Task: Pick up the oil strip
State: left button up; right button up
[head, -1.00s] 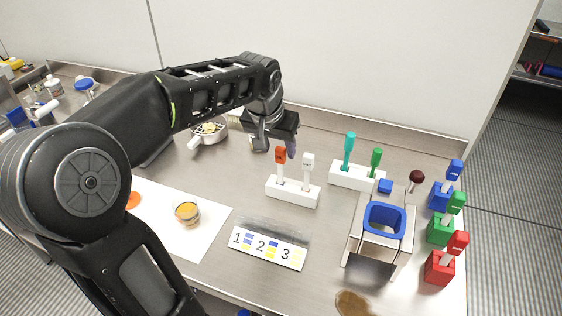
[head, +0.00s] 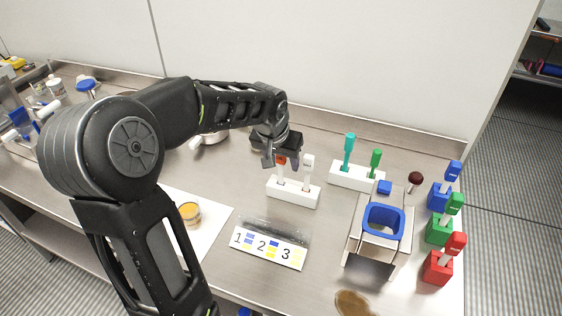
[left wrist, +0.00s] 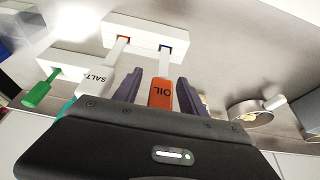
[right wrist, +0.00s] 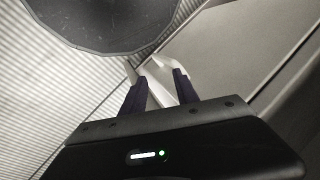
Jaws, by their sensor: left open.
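The oil strip, with a red-orange head marked OIL (left wrist: 163,93), stands upright in a white holder (head: 291,192). In the head view its head (head: 281,159) is partly hidden by my left gripper (head: 282,163). In the left wrist view my left gripper (left wrist: 160,92) is open, with one dark finger on each side of the oil head. I cannot tell whether either finger touches it. The white salt strip (head: 308,168) stands beside it in the same holder. My right gripper shows only in the right wrist view (right wrist: 154,88), its fingers apart and away from the strips.
A second white holder (head: 345,178) with teal and green strips stands right of the oil holder. A numbered card (head: 268,246) lies in front. A stand with a blue ring (head: 384,222) and red, green and blue blocks are at right. A pan (head: 208,139) is behind my left arm.

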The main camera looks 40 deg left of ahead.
dwell(0.5)
pick_arm(q)
grip_shut()
dwell(0.3)
